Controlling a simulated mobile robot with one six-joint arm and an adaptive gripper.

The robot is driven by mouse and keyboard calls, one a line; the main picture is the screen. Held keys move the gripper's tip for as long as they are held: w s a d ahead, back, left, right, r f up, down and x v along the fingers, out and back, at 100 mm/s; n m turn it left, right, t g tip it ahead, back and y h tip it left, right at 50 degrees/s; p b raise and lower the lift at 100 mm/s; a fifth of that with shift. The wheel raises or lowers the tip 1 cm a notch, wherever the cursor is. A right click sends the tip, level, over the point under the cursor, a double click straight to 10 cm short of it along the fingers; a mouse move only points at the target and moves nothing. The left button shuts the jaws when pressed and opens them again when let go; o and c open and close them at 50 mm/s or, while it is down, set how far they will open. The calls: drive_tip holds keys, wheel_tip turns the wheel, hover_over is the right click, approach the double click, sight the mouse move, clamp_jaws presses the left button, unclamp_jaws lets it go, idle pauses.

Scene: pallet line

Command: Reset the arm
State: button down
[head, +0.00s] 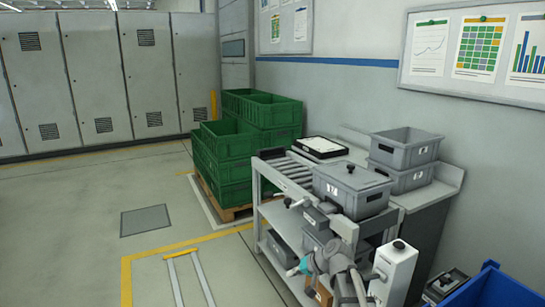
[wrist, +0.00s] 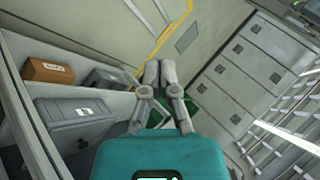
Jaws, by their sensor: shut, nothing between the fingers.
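My gripper (wrist: 160,70) shows in the wrist view, with its two grey fingers together in front of the teal body and nothing between them. In the head view my gripper (head: 292,271) is low in the picture, in front of the cart's lower shelves, pointing left. Its fingers look small there and are hard to make out. My arm partly hides the cart behind it.
A grey cart (head: 270,212) carries rollers and a lidded grey bin (head: 350,188). Green crates (head: 228,142) stand behind it. In the wrist view, a cardboard box (wrist: 48,70) and grey lidded bin (wrist: 78,117) sit on shelves at left. Open floor (head: 85,215) lies left.

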drive_tip(key=s+d+f+g+h+b, duration=0.2)
drive_tip(key=s+d+f+h, duration=0.25)
drive_tip(key=s, duration=0.35)
drive_tip(key=s+d+f+g+h+b, duration=0.1)
drive_tip(key=s+d+f+g+h, duration=0.1)
drive_tip(key=s+d+f+h, duration=0.5)
wheel_tip(320, 180, up, 27)
drive_tip(key=s+a+y+p, duration=0.1)
drive_tip(key=y+p, duration=0.2)
drive_tip(key=p, duration=2.1)
drive_tip(key=shift+s+f+n, duration=0.2)
drive_tip(key=shift+s+n, duration=0.2)
